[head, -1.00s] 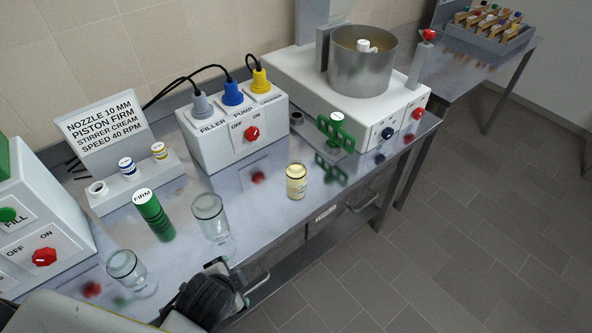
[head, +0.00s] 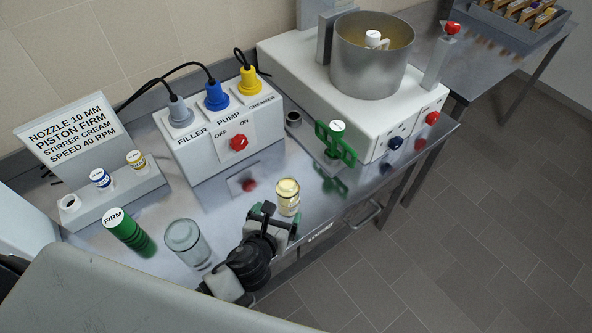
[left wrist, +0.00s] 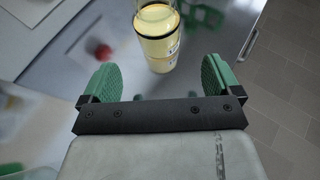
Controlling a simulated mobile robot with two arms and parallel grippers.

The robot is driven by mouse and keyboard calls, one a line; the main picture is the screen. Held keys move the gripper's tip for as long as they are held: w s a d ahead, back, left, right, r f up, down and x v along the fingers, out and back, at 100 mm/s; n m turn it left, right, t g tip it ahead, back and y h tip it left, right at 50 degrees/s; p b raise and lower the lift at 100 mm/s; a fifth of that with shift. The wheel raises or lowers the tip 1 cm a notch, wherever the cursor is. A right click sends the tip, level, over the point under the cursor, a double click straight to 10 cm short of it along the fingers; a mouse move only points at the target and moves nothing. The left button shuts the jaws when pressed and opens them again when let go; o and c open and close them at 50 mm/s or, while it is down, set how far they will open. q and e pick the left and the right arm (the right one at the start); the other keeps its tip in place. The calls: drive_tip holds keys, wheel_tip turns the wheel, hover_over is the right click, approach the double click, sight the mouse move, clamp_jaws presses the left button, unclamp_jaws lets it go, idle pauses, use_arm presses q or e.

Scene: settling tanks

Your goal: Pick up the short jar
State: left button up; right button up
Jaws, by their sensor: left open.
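My left gripper (head: 276,220) is open and close to a small pale yellow jar (head: 288,196) on the steel table. In the left wrist view, this jar (left wrist: 158,48) stands ahead, with its lower end between the two green finger pads. A gap shows on both sides, and nothing is held. The jar has a dark ring near its top and printing on its side. A clear glass jar (head: 186,242) stands to the left of my gripper. Which of these is the short jar, I cannot tell for certain. My right gripper is not in view.
A green cylinder marked FIRM (head: 129,232) stands left of the glass jar. Behind are the white pump box (head: 222,146) and a sign stand (head: 112,195). A green stirrer (head: 335,147) and the pot machine (head: 372,60) stand right. The table's front edge is close to my gripper.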

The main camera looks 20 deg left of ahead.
sight(284, 200)
use_arm(q)
drive_tip(key=shift+w+f, duration=0.15)
drive_tip(key=shift+w, duration=0.45)
drive_tip(key=shift+x, duration=1.15)
drive_tip(key=p+x, duration=0.1)
drive_tip(key=x, duration=0.3)
drive_tip(key=shift+w, duration=0.35)
drive_tip(key=shift+w+a+f, duration=0.1)
drive_tip(key=shift+w, duration=0.25)
drive_tip(key=shift+w+f, duration=0.1)
drive_tip(key=shift+w, duration=0.1)
drive_tip(key=c, duration=1.1)
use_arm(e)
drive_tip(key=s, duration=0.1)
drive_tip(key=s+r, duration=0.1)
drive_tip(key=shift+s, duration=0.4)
